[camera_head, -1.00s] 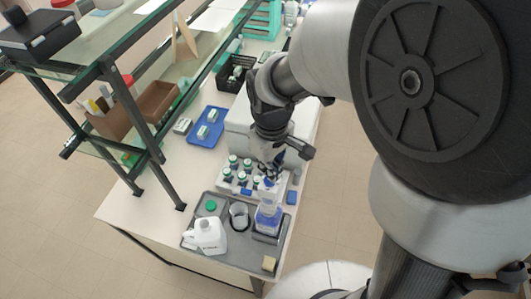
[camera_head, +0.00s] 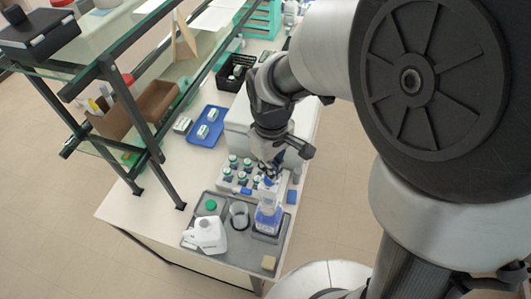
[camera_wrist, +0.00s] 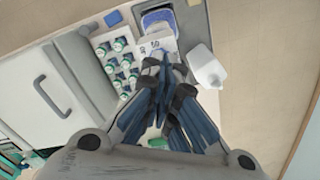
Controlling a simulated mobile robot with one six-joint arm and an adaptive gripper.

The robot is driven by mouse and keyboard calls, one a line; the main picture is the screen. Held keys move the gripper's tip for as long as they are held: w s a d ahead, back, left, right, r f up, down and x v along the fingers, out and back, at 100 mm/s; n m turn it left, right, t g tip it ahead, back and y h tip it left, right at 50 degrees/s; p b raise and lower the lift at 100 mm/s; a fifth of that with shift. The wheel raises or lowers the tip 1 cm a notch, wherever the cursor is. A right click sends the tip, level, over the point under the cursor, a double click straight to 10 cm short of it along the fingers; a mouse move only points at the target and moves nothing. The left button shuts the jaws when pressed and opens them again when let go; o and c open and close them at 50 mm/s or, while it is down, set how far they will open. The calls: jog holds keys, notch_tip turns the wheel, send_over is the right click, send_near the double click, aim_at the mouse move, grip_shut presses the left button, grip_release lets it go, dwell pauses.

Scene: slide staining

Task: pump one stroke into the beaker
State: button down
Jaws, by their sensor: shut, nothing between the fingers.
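The dispenser bottle (camera_head: 268,217) with blue liquid stands upright at the right of the grey tray. Its base shows at the top of the wrist view (camera_wrist: 158,20). The clear beaker (camera_head: 239,215) stands just left of the bottle in the head view; I cannot make it out behind my fingers in the wrist view. My gripper (camera_head: 270,176) is shut and empty, pointing down over the top of the bottle. In the wrist view its fingers (camera_wrist: 165,65) are together and cover part of the bottle. I cannot tell whether they touch the pump head.
A white jug (camera_head: 208,236) and a green cap (camera_head: 211,206) are on the grey tray (camera_head: 240,257), left of the beaker. A rack of green-capped bottles (camera_head: 232,172) is behind. A white box (camera_wrist: 45,90) stands beyond it. A dark-framed shelf (camera_head: 150,120) rises at left.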

jog(key=shift+f, duration=0.15)
jog(key=shift+f+b, duration=1.45)
jog(key=shift+f, duration=0.25)
jog(key=shift+s+f, duration=0.1)
jog(key=shift+r+p, duration=1.4)
jog(key=shift+r, duration=0.55)
jog(key=shift+r, duration=0.1)
notch_tip(320, 180, up, 5)
jog(key=p, duration=0.4)
